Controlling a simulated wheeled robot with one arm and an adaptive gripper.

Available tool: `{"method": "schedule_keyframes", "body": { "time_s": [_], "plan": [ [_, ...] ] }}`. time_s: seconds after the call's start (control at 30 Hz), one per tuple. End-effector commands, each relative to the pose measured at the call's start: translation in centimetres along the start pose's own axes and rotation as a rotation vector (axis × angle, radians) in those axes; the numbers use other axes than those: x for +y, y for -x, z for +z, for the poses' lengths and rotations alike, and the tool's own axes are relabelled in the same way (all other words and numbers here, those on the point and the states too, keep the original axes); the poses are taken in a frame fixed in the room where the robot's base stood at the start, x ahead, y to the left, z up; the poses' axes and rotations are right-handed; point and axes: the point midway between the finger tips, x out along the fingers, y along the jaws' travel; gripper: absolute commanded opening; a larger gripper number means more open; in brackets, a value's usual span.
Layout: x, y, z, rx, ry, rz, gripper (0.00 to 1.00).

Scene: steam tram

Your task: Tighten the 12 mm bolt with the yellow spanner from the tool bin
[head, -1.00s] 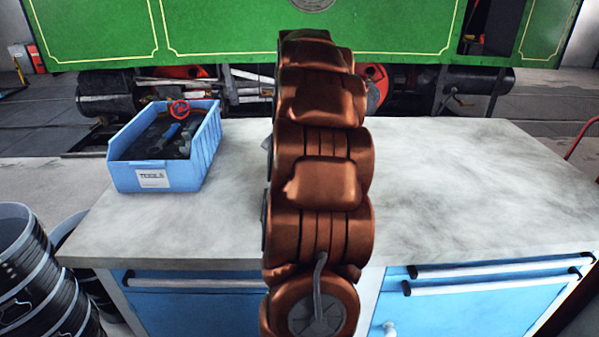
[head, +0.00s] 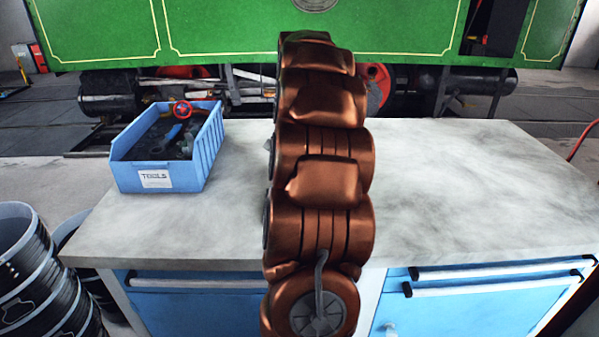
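The blue tool bin (head: 205,152), with a white label reading TOOLS, stands on the left part of the workbench. Dark tools lie in it, with a blue-handled piece (head: 173,132) and a red ring-shaped piece (head: 181,107) among them. I cannot make out a yellow spanner in the bin. No 12 mm bolt can be picked out. My copper-coloured arm rises through the middle of the view and hides part of the bench and tram behind it. My gripper is not in view.
The grey workbench top (head: 470,190) is bare to the right of my arm. Blue drawers with bar handles (head: 500,285) are below it. Dark buckets (head: 30,270) stand at the lower left. The green steam tram (head: 230,30) is behind the bench.

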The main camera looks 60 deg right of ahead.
Motion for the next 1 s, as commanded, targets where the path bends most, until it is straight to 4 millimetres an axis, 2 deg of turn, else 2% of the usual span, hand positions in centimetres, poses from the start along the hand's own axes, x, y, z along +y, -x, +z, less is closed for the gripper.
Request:
{"method": "schedule_keyframes", "body": {
  "time_s": [1.0],
  "plan": [
    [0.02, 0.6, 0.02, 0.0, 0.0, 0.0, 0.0]
  ]
}}
